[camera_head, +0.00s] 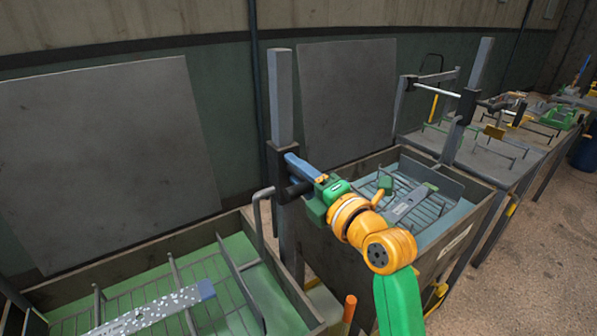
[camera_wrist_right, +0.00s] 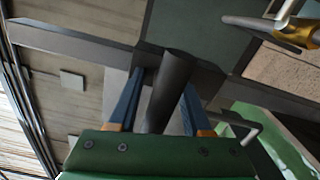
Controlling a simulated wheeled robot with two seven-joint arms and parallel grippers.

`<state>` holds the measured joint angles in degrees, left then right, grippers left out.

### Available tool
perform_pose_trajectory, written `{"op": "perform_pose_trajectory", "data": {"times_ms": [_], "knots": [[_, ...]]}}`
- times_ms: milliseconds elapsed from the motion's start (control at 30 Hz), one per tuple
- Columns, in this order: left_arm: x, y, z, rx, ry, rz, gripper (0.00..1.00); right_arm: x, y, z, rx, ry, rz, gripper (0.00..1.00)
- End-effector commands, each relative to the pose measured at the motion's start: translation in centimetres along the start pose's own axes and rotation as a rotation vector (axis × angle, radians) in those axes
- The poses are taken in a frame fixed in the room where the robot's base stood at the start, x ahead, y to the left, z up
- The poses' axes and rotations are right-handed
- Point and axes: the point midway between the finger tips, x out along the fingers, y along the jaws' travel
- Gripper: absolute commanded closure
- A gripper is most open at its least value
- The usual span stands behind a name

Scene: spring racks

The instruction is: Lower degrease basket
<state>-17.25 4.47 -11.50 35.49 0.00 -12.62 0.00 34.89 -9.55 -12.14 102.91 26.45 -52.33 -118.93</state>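My right gripper (camera_head: 300,175) is at the dark carriage (camera_head: 280,165) on an upright grey post. In the right wrist view its two blue fingers (camera_wrist_right: 158,105) stand either side of a dark round handle (camera_wrist_right: 170,90), with a gap on the left side; it looks open around the handle. A bent grey rod (camera_head: 260,215) runs from the carriage toward the left tank. There a wire basket (camera_head: 232,275) holds a speckled flat bar (camera_head: 150,312) at the green liquid. Which basket is the degrease one cannot be read. My left gripper is not in view.
A second tank (camera_head: 470,215) with bluish liquid and a wire basket stands behind my right arm. Further right, a table (camera_head: 490,160) carries racks. Grey panels (camera_head: 100,160) lean on the wall. Open floor (camera_head: 550,260) lies at right.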

Motion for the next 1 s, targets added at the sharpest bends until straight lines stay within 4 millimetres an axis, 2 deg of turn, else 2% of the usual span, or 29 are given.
{"op": "perform_pose_trajectory", "data": {"times_ms": [33,133,167,1000], "knots": [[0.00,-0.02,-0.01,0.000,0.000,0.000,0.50,-0.01,-0.01,0.00,0.000,0.000,0.000,0.68],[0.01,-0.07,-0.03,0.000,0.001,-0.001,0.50,-0.01,-0.01,0.01,0.000,0.000,0.000,0.95],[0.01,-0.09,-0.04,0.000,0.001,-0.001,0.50,-0.01,-0.02,0.01,0.000,0.000,0.000,1.00],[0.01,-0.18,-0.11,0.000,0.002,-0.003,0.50,-0.02,-0.05,0.02,-0.002,0.000,-0.001,1.00]]}}
